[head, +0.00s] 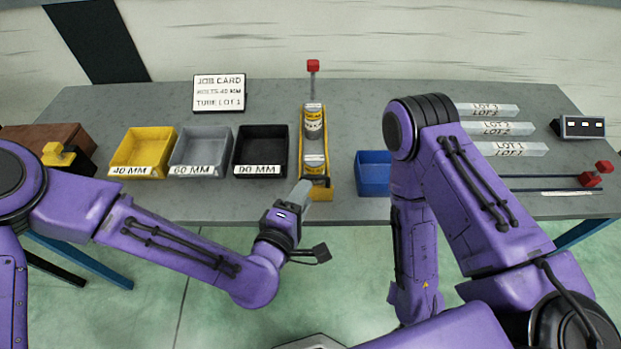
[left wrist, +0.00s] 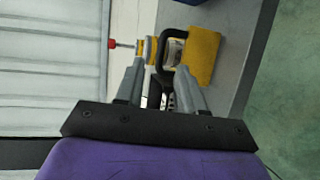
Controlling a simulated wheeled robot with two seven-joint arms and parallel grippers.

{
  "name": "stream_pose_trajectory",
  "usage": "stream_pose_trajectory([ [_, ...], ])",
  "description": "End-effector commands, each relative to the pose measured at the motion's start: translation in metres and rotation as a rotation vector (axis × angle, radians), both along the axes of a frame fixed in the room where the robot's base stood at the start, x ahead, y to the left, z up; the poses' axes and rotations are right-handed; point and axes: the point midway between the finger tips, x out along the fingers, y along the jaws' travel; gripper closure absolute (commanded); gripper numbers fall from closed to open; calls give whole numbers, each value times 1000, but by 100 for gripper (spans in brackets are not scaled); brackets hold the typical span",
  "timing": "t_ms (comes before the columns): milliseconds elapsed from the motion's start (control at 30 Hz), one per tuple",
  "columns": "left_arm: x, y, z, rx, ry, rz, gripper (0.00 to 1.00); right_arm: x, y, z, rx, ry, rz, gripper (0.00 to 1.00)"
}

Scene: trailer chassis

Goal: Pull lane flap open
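In the left wrist view the flap (left wrist: 203,55) shows as a yellow plate with a black loop handle (left wrist: 166,45). My left gripper (head: 301,190) is at the flap's left front. Its fingers (left wrist: 160,68) are apart, with the handle between or just beyond the tips; I cannot tell if they touch. My right gripper is out of view.
Yellow (head: 143,152), grey (head: 201,150) and black (head: 261,150) bins stand left of the lane. A blue bin (head: 373,174) stands close on its right. A red-topped post (head: 313,68) rises behind. White lot bars (head: 510,149) lie at right.

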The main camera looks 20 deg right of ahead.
Motion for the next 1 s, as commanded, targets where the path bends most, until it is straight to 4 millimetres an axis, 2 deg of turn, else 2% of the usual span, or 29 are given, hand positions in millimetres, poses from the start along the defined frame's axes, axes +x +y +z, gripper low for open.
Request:
stream_pose_trajectory([
  [33, 8, -7, 1, 0, 0, 1, 62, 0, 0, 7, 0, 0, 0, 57],
  [200, 30, -24, -6, 2, 1, 2, 62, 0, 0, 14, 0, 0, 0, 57],
  [567, 38, -30, -11, 3, 3, 0, 62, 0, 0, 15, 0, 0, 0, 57],
  [700, 38, -30, -11, 3, 3, 0, 100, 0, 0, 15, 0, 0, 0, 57],
  [1000, 38, -30, -11, 4, 2, 0, 100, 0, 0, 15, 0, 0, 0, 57],
])
